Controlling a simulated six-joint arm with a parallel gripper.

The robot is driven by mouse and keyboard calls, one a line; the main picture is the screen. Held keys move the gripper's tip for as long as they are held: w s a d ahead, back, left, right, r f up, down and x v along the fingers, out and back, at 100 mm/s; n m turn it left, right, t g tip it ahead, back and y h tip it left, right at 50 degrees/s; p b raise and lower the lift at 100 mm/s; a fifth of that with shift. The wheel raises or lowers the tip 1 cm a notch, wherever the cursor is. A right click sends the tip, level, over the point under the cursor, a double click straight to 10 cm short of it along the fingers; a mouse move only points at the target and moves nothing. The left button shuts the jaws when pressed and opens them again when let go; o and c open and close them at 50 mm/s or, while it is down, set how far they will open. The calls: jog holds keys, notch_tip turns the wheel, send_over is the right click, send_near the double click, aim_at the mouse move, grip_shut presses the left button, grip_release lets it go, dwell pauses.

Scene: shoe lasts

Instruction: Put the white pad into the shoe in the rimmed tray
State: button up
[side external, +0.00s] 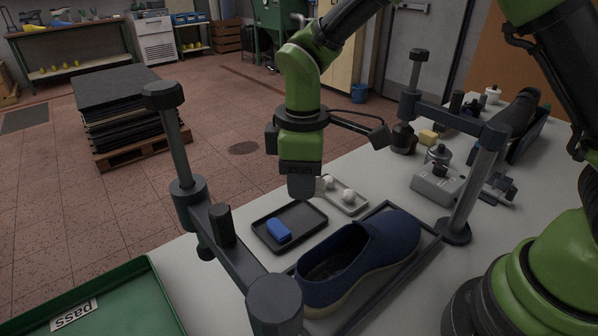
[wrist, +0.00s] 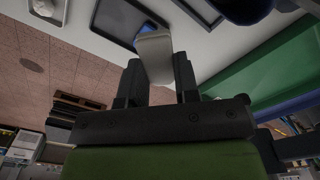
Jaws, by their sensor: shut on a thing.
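My gripper (side external: 300,172) is shut on the white pad (wrist: 155,58), which sticks out between the two fingers in the wrist view. In the side view the pad (side external: 302,188) looks grey and hangs below the jaws, above the back of the small dark tray. The navy shoe (side external: 390,245) lies in the rimmed tray (side external: 428,246), its opening facing up, to the front right of my gripper. The pad is apart from the shoe. Part of the shoe (wrist: 240,8) shows at the top of the wrist view.
A blue block (side external: 279,231) lies in the small dark tray (side external: 309,230). A light tray (side external: 358,208) with white balls stands behind it. A dark post-and-bar frame (side external: 228,237) stands at left, another (side external: 487,180) at right. A green "pass" tray (side external: 140,290) is at front left.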

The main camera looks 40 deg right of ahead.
jog(key=s+a+r+n, duration=0.2)
jog(key=s+r+n, duration=0.1)
jog(key=s+n, duration=0.6)
jog(key=shift+a+f, duration=0.1)
jog(key=shift+f, duration=3.3)
jog(key=o, duration=1)
jog(key=shift+c, duration=0.2)
notch_tip(320, 180, up, 8)
